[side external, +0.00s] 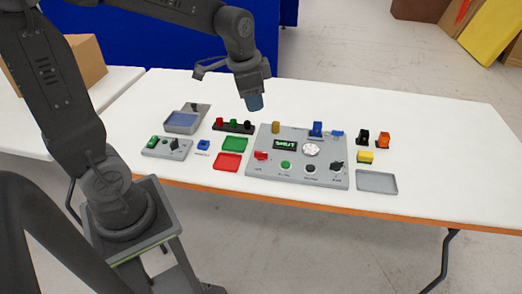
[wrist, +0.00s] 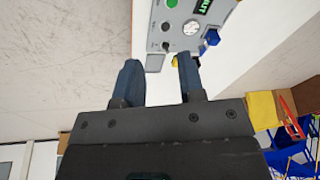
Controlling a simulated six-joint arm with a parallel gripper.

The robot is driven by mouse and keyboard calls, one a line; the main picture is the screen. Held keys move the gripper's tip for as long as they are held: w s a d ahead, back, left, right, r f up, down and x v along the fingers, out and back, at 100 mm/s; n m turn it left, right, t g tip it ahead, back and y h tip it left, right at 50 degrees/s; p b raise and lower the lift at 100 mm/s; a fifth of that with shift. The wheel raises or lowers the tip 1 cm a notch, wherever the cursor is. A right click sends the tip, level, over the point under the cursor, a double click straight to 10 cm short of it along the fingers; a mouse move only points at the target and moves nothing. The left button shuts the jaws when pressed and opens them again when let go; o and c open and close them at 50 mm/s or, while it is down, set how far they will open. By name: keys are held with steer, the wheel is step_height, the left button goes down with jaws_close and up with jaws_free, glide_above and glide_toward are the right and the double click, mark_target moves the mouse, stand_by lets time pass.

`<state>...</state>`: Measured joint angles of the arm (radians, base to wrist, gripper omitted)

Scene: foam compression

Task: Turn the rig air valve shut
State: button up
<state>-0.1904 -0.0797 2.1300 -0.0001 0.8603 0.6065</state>
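The grey rig panel (side external: 262,165) lies on the white table, and part of it shows in the wrist view (wrist: 182,44). Its small display (side external: 285,146) has green letters that look like "SHUT". A tall blue part (side external: 316,129) and a low blue handle-like part (side external: 337,134) sit at its back right. I cannot tell for sure which is the air valve. A white round dial (side external: 311,149) is near the middle. My gripper (side external: 255,103) hangs above the panel's back left, clear of it. In the wrist view its fingers (wrist: 157,75) are apart with nothing between them.
A brass-coloured cylinder (side external: 276,127) stands on the panel near my gripper. A black strip with coloured knobs (side external: 234,127), a green tray (side external: 235,144) and a red tray (side external: 227,161) lie left. Black, orange and yellow blocks (side external: 366,157) and a grey tray (side external: 377,182) lie right. The table's far right is clear.

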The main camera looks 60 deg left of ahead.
steer(key=w+a+f+m+g, duration=0.1)
steer(key=w+a+f+m, duration=0.1)
steer(key=w+a+f, duration=0.25)
steer(key=m+g, duration=0.2)
glide_toward(261, 152)
steer(key=f, duration=0.9)
steer(key=shift+s+a+f, duration=0.1)
steer(key=shift+s+a, duration=0.05)
steer(key=shift+a, duration=0.05)
jaws_close()
